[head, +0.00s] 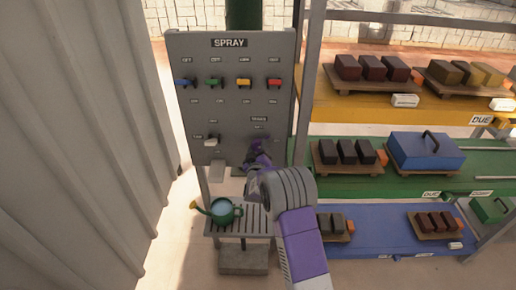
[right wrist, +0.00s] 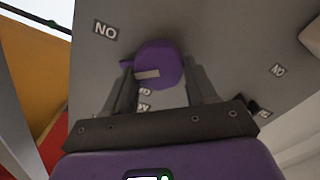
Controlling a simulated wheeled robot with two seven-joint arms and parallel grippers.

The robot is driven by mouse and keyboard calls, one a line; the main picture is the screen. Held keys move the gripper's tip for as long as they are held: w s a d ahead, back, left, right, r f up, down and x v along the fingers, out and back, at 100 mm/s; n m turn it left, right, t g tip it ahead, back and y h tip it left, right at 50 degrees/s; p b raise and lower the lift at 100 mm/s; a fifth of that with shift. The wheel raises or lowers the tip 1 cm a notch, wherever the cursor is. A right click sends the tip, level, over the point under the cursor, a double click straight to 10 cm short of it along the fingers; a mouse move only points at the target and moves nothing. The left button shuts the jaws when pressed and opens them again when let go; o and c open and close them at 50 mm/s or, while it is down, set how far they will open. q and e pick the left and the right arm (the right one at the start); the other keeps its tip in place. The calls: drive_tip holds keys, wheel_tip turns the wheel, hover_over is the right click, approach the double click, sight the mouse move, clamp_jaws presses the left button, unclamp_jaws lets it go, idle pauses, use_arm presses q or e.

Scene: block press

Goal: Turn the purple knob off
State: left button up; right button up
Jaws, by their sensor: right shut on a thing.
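The purple knob (right wrist: 158,60) shows in the right wrist view on the grey control panel (right wrist: 235,35). It has a pale stripe and a small tab on its left side. My right gripper (right wrist: 160,80) has its fingers on either side of the knob and is shut on it. In the head view my right gripper (head: 257,152) reaches the lower right of the panel (head: 229,120) headed "SPRAY" and hides most of the knob there. A label lies partly hidden behind the fingers. My left gripper is not in view.
Blue (head: 184,83), green (head: 214,83), yellow (head: 243,83) and red (head: 273,83) switches line the panel, with a white one (head: 211,141) below. A watering can (head: 226,212) stands on a slatted shelf underneath. Block shelves (head: 385,184) stand right; a corrugated wall (head: 80,150) is left.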

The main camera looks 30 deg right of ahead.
drive_tip(key=n+p, duration=0.1)
drive_tip(key=n, duration=0.4)
drive_tip(key=shift+w+a+n, duration=0.1)
drive_tip(key=shift+n, duration=0.2)
drive_tip(key=n+p, duration=0.1)
drive_tip(key=n, duration=0.3)
drive_tip(key=shift+f+n, duration=0.1)
drive_tip(key=shift+n, duration=0.5)
drive_tip(key=o, duration=1)
drive_tip(key=shift+f, duration=0.1)
drive_tip(key=p+v, duration=0.1)
drive_tip(key=v, duration=0.6)
drive_tip(key=shift+s+a, duration=0.15)
drive_tip(key=shift+s, duration=0.1)
